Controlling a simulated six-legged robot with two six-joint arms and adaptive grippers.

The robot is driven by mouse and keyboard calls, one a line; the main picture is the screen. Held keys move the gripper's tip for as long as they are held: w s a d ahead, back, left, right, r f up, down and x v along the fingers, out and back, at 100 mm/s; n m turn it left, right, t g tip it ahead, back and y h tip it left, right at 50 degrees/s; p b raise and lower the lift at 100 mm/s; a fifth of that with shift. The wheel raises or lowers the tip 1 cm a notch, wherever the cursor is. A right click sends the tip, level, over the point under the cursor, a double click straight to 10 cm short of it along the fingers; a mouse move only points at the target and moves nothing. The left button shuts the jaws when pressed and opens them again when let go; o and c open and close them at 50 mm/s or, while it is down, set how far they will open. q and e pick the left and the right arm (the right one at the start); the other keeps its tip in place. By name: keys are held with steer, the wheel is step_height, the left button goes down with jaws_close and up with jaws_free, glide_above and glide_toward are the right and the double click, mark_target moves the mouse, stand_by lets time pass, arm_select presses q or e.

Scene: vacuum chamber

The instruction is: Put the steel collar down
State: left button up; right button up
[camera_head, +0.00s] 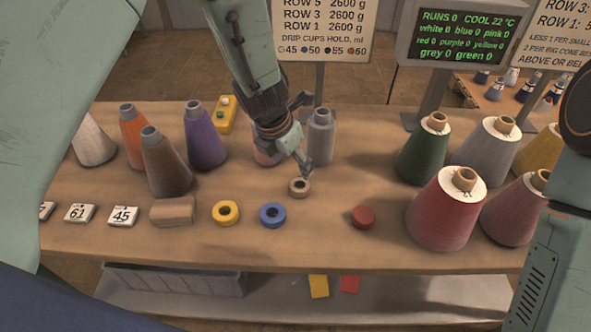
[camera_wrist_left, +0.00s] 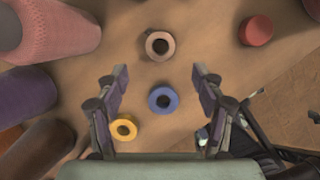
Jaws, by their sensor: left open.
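My left gripper (camera_head: 298,138) is open and empty, hanging over the table with its fingers apart. In the left wrist view its fingertips (camera_wrist_left: 159,72) frame bare wood between a pale brownish ring and a blue ring. The pale brownish ring (camera_head: 299,187) lies flat on the table just below the gripper and also shows in the wrist view (camera_wrist_left: 160,46). It may be the steel collar, but its colour does not make this certain. The blue ring (camera_head: 272,215) and a yellow ring (camera_head: 225,212) lie nearer the front edge. My right gripper is out of view.
Thread cones, such as the purple one (camera_head: 205,140) and the large red one (camera_head: 445,215), crowd both sides. A red puck (camera_head: 363,217) lies right of the rings. The table between them is clear.

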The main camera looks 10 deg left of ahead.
arm_select(q)
steer(key=shift+v, duration=1.05)
